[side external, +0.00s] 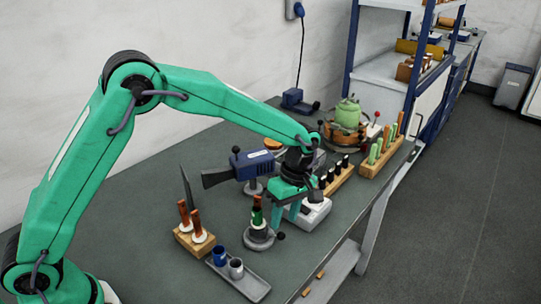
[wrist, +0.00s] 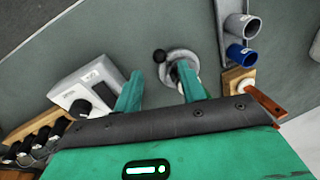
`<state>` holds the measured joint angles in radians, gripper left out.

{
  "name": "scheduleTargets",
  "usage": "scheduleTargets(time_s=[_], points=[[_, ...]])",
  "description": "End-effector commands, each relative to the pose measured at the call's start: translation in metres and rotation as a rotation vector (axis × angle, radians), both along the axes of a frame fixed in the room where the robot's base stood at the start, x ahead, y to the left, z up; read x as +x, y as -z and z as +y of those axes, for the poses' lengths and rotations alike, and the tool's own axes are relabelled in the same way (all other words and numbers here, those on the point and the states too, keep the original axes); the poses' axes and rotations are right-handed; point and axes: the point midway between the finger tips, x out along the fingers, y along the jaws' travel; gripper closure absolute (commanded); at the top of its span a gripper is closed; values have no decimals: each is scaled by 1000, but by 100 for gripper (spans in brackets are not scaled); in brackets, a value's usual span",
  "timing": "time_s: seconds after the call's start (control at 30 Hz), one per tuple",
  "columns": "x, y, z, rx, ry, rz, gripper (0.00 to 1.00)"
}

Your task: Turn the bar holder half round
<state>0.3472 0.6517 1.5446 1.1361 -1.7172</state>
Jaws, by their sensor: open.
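The bar holder (side external: 258,241) is a round grey base with a black knob (side external: 281,237) on its right side, standing on the dark bench in the side view. A dark green bar (side external: 257,217) with a reddish top stands upright in it. In the wrist view the holder (wrist: 173,55) shows at the top centre, its black knob (wrist: 159,56) to the left; my right-hand finger covers part of it. My green gripper (side external: 286,216) is open and points down, just right of the bar. In the wrist view my gripper (wrist: 159,68) has nothing visible clamped between its fingers.
A tray (side external: 255,288) with a blue cup (side external: 220,256) and a grey cup (side external: 236,268) lies in front. A wooden block (side external: 193,240) with orange-handled tools stands left.

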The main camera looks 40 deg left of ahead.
Motion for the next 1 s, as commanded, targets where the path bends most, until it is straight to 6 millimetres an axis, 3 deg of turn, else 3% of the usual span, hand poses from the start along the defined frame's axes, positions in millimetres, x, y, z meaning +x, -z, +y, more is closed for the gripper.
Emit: scheduleTargets(time_s=[0.3, 0.77, 0.97, 1.0], points=[[-7, 37, 1, 1, 1, 3, 60], [-9, 45, 2, 1, 1, 0, 60], [-9, 45, 2, 1, 1, 0, 99], [-9, 45, 2, 1, 1, 0, 100]])
